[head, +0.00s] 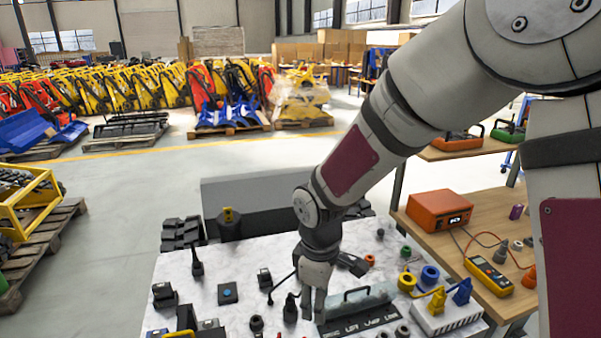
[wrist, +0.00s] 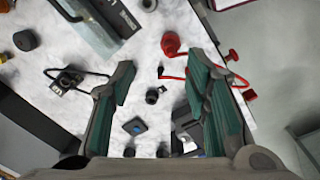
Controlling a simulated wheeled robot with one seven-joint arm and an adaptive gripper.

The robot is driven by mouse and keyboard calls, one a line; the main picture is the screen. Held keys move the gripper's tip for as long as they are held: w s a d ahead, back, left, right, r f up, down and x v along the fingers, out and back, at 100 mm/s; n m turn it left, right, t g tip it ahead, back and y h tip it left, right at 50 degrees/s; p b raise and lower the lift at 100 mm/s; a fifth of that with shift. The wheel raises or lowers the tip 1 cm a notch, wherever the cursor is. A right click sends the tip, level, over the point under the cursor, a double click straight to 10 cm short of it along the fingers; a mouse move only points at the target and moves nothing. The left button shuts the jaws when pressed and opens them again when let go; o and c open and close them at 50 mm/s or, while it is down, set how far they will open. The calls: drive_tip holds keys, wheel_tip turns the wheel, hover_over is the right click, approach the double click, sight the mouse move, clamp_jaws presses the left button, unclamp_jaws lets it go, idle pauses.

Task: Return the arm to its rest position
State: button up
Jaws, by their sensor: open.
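My arm reaches down from the upper right of the head view over a white marble-look tabletop (head: 245,262). My gripper (head: 314,306) points down above the table's middle, beside a grey case with a dark handle (head: 358,302). In the wrist view my gripper (wrist: 160,92) has its two green-padded fingers wide apart, with nothing held between them. Below and between them lie a small dark round part (wrist: 153,96) and a dark square block with a blue button (wrist: 134,126). The exact height of the fingertips above the table is hard to tell.
Black parts stand around my gripper, among them a joystick-like piece (head: 196,263). Yellow and blue connectors (head: 437,300) sit on a white block at right. A wooden bench (head: 478,212) bears an orange box (head: 440,210) and a yellow meter (head: 488,276).

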drive_tip(key=s+d+r+m+t, duration=0.1)
drive_tip(key=s+d+r+m, duration=0.2)
drive_tip(key=d+r, duration=0.3)
drive_tip(key=s+d+r+m+t, duration=0.1)
drive_tip(key=s+d+r+m, duration=0.2)
drive_tip(key=r, duration=0.5)
drive_tip(key=s+d+r+m+t, duration=0.1)
drive_tip(key=s+d+r+m, duration=0.2)
drive_tip(key=s, duration=0.3)
drive_tip(key=s+d+r+m+t, duration=0.1)
drive_tip(key=s+d+r+m, duration=0.2)
drive_tip(key=s, duration=0.3)
drive_tip(key=shift+s+d+r+m+t, duration=0.2)
drive_tip(key=shift+r+m+t, duration=0.25)
drive_tip(key=shift+m, duration=0.35)
drive_tip(key=shift+w, duration=0.1)
